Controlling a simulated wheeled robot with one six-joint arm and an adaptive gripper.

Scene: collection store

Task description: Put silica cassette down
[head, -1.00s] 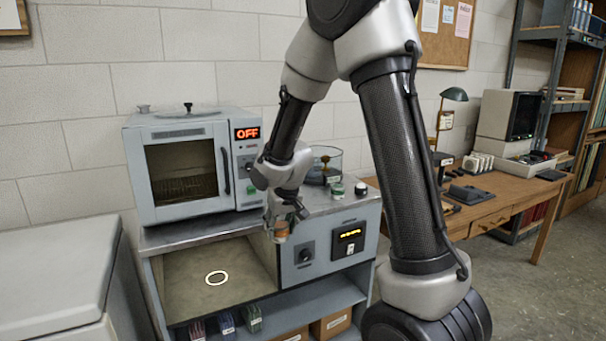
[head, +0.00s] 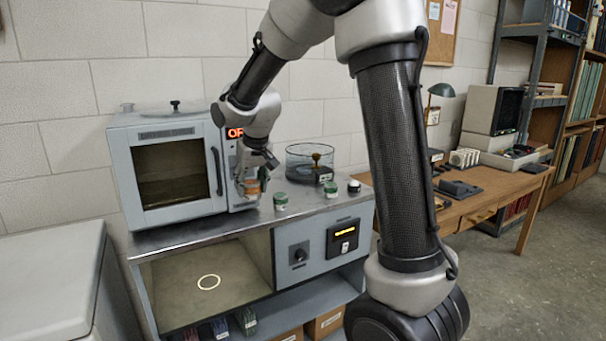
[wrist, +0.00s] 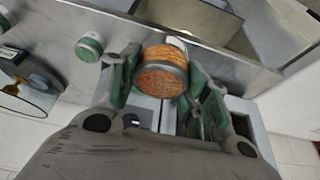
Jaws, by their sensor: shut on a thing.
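The silica cassette (head: 251,188) is a short round drum with orange sides and pale metal rims. In the wrist view the cassette (wrist: 162,76) sits between the green-padded fingers of my gripper (wrist: 160,84). My gripper (head: 250,178) is shut on it and points down in the head view, in front of the oven's control side. The cassette appears just above the steel bench top (head: 225,227), left of a green-lidded jar (head: 280,201). I cannot tell whether its underside touches the top. My fingers hide part of its sides.
The grey oven (head: 168,175) stands close behind and left of my gripper. The front bench top is clear.

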